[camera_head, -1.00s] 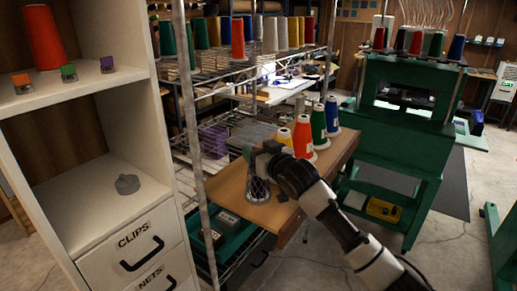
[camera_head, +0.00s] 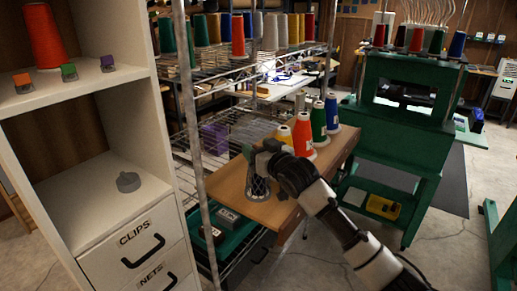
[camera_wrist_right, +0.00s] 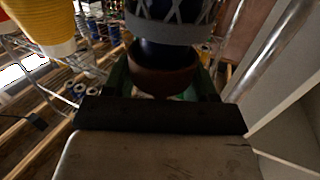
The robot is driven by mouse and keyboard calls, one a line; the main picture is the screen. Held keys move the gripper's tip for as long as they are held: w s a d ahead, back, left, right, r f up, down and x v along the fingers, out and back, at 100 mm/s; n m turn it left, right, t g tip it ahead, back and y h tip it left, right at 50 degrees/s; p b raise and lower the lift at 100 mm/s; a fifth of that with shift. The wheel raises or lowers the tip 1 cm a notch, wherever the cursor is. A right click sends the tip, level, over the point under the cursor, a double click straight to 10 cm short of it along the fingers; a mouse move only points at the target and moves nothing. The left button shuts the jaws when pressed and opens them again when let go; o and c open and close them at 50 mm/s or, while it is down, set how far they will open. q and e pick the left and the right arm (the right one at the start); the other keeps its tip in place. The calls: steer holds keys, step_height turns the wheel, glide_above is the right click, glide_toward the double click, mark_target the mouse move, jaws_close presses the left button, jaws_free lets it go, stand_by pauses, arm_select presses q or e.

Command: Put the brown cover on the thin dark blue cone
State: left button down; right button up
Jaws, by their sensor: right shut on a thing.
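My right gripper (camera_head: 262,154) is at the left end of the wooden board (camera_head: 230,181), at the top of a dark cone (camera_head: 258,188) wrapped in a pale net. In the right wrist view the brown cover (camera_wrist_right: 162,76) is between the green fingers, which are shut on it. The thin dark blue cone, with a grey band (camera_wrist_right: 172,33) and white net lines, meets the brown cover there. I cannot tell how far the cover sits over the cone's tip, as the gripper hides it in the head view. My left gripper is not in view.
A metal rack post (camera_head: 190,105) and a white cabinet (camera_head: 110,190) are to the left. A green machine (camera_head: 410,135) stands right.

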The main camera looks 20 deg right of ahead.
steer(key=shift+f, duration=0.3)
steer(key=o, duration=1)
steer(key=shift+c, duration=0.2)
